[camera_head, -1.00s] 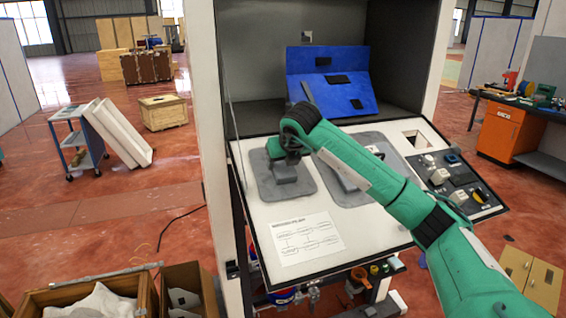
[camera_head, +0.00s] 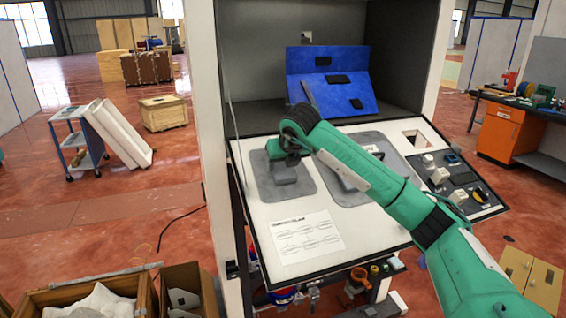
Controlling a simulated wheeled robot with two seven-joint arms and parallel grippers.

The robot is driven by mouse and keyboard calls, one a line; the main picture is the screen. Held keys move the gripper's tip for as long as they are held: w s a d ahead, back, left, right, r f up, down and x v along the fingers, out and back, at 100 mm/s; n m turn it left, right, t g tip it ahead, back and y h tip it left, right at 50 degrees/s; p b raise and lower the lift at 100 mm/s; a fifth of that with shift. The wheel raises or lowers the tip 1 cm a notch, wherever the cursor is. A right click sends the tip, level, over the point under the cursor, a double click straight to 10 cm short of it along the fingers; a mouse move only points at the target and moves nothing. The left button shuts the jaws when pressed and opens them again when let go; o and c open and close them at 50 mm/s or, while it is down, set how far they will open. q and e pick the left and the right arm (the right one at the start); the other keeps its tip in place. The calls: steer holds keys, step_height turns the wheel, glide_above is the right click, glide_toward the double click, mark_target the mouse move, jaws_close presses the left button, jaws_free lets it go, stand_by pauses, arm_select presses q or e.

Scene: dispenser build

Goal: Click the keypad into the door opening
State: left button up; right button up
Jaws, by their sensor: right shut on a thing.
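My right gripper (camera_head: 290,148) reaches in from the lower right over the left grey mat (camera_head: 268,188). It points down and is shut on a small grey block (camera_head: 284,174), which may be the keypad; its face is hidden. I cannot tell whether the block touches the mat. A blue door-like panel (camera_head: 318,88) leans at the back of the bay, with several dark patches that may be openings or parts. My left gripper does not show.
The white sloping worktop (camera_head: 375,228) carries a printed sheet (camera_head: 307,236) and a second grey mat (camera_head: 392,148), partly under my right arm. A bin strip with small parts (camera_head: 455,185) lies along the right edge.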

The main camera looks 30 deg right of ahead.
steer(key=o, duration=1.2)
steer(key=shift+w, duration=0.1)
steer(key=shift+c, duration=0.2)
steer(key=shift+o, duration=0.4)
steer(key=o, duration=0.4)
steer(key=shift+c, duration=0.2)
steer(key=shift+r, duration=0.1)
steer(key=shift+p+v, duration=0.55)
steer(key=shift+v, duration=2.4)
